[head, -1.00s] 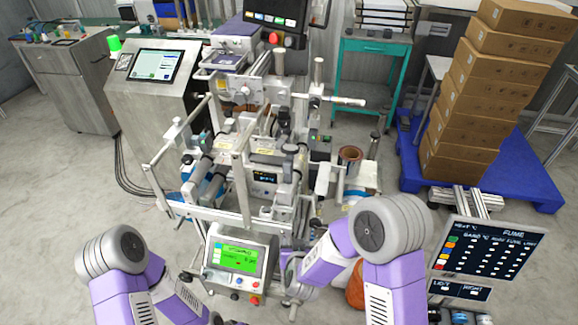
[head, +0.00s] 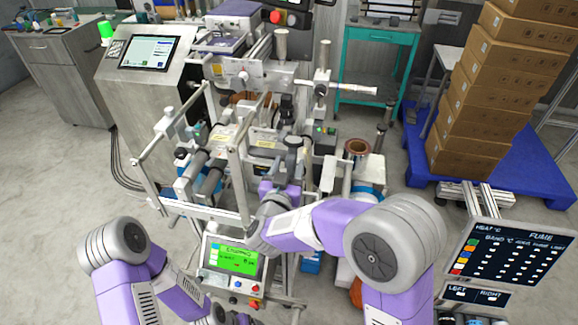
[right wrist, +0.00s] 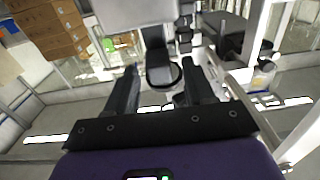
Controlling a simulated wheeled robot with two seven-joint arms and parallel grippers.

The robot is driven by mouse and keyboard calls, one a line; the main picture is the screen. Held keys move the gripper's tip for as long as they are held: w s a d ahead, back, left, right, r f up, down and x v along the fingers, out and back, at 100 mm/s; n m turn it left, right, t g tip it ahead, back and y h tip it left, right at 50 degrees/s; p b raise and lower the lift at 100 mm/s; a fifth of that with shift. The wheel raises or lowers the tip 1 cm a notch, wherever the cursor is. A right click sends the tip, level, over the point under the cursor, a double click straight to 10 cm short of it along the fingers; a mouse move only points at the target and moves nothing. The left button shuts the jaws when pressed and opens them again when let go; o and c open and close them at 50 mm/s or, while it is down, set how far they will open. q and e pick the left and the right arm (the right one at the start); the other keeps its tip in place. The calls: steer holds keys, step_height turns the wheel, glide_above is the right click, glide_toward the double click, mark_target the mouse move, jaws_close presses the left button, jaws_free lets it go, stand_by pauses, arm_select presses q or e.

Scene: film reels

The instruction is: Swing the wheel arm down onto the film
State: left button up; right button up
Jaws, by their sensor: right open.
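My right gripper (head: 287,172) is at the front of the film machine, partly hidden by my own wrist. In the right wrist view its two dark fingers (right wrist: 163,82) are apart. A dark, round-ended part (right wrist: 163,74) shows between and beyond them; it looks like the wheel arm, but I cannot tell for sure. Whether the fingers touch it is unclear. In the head view a dark round-topped part (head: 293,142) stands just beyond the gripper. Brown film (head: 245,98) shows at the back of the machine. My left gripper is not in view.
Metal rails (head: 240,180) frame the machine's front left. A copper-coloured reel (head: 357,147) stands to the right. Boxes (head: 480,115) are stacked on a blue pallet (head: 540,165).

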steer(key=shift+w+d, duration=0.15)
steer(key=shift+w, duration=0.25)
jaws_close()
